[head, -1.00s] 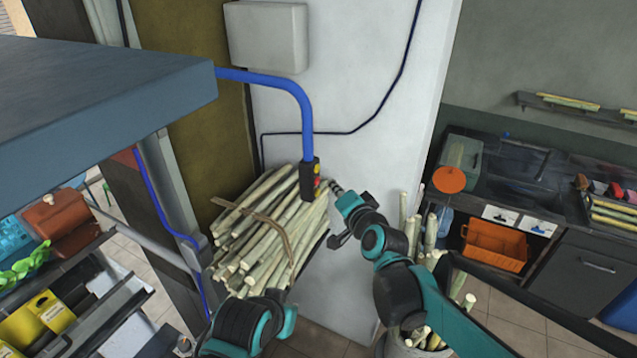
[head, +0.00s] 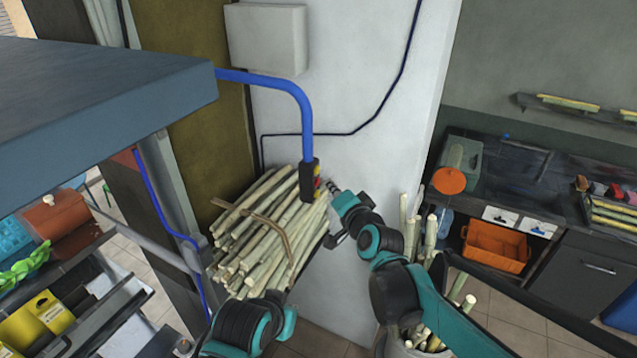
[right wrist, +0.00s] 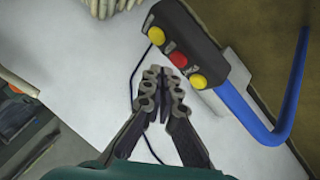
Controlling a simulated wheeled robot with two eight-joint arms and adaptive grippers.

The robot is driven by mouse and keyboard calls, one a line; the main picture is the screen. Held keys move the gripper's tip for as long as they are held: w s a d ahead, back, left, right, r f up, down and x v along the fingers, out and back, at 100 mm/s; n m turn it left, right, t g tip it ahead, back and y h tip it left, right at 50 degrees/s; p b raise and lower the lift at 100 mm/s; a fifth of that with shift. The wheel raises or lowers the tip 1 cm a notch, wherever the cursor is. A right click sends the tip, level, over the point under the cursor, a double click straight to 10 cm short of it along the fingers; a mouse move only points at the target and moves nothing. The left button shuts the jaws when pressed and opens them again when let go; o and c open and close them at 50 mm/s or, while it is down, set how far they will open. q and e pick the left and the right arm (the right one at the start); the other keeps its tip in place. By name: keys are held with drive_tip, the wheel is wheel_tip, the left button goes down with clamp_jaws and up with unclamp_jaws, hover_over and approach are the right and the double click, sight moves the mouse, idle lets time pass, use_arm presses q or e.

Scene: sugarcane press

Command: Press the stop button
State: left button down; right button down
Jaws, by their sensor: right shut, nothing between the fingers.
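The dark control box (head: 308,180) hangs at the end of a blue pipe, in front of the cane bundle. In the right wrist view the box (right wrist: 182,30) shows a red button (right wrist: 178,59), the likely stop button, between two yellow buttons (right wrist: 156,35) (right wrist: 198,82). My right gripper (head: 332,186) is shut and empty, just right of the box. In the right wrist view its fingertips (right wrist: 157,72) point at the button row, close below the red button. A small gap seems to remain; contact cannot be told. My left gripper is not in view.
A bundle of cane (head: 262,235) lies behind and below the box. The blue pipe (head: 300,100) rises above it to a grey slab (head: 100,110) at left. A white wall (head: 350,90) stands behind. More canes (head: 430,240) stand right of my right gripper.

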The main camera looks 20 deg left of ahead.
drive_tip(key=shift+a, duration=0.15)
idle(0.5)
drive_tip(key=shift+w+a, duration=0.1)
drive_tip(key=shift+a, duration=0.2)
drive_tip(key=shift+a, duration=0.4)
idle(0.7)
drive_tip(key=shift+d+b, duration=0.3)
drive_tip(key=shift+d, duration=0.55)
drive_tip(key=d, duration=0.2)
drive_tip(key=s+d, duration=0.1)
drive_tip(key=d, duration=0.2)
idle(0.4)
